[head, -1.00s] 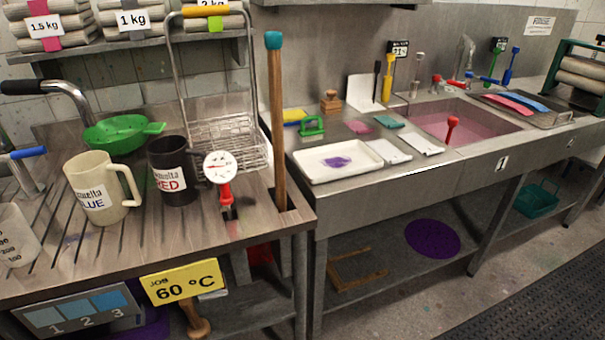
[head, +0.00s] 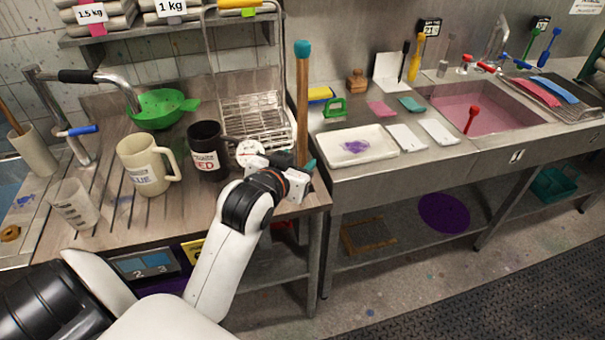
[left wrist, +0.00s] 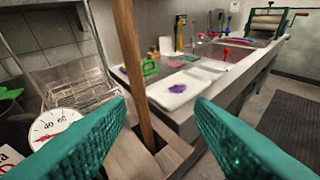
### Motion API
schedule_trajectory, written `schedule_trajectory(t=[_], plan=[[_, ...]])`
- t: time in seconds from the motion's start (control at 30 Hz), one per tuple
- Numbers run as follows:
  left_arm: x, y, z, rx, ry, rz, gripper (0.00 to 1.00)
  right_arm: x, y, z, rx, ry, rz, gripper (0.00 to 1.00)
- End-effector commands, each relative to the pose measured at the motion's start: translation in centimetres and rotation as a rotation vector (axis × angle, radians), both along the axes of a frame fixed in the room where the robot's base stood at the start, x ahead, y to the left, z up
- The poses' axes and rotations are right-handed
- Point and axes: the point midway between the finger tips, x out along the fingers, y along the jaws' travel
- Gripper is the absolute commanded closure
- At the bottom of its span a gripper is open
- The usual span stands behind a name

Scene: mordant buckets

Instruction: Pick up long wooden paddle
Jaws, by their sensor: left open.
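The long wooden paddle (head: 302,100) stands upright with its teal tip up, at the right end of the wooden counter. Its lower part is hidden behind my left gripper (head: 301,168) in the head view. In the left wrist view the paddle's shaft (left wrist: 134,75) shows in the gap between the two green fingers, closer to the left finger. My left gripper (left wrist: 160,112) is open and empty. I cannot tell whether the shaft is between the fingertips or just beyond them. My right gripper is not in view.
A wire rack (head: 255,122) stands behind. A white tray (head: 355,147) lies on the steel bench to the right. A cream mug (head: 143,168) stands further left.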

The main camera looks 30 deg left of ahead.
Motion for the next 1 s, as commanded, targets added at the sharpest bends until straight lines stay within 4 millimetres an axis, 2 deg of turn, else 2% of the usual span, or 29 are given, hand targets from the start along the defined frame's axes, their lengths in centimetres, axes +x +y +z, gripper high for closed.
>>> schedule_trajectory(t=[0.03,0.1,0.2,0.33,0.47,0.8,1.0], plan=[[0.8,0.7,2.1,0.001,-0.067,0.017,0.51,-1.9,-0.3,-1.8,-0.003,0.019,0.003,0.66],[1.6,1.7,4.6,0.001,-0.148,0.037,0.51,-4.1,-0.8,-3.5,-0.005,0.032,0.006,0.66],[2.3,2.7,7.4,0.004,-0.239,0.061,0.51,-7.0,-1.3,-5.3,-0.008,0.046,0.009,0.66],[2.7,3.6,9.8,0.004,-0.316,0.079,0.51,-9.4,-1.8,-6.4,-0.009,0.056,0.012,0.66],[3.1,4.0,10.8,0.005,-0.345,0.087,0.51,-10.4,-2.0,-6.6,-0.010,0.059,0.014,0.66],[8.3,5.5,10.9,0.004,-0.345,0.086,0.51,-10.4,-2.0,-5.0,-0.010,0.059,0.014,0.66],[9.5,5.8,10.7,0.005,-0.345,0.086,0.51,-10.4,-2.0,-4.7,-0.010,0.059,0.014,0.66]])
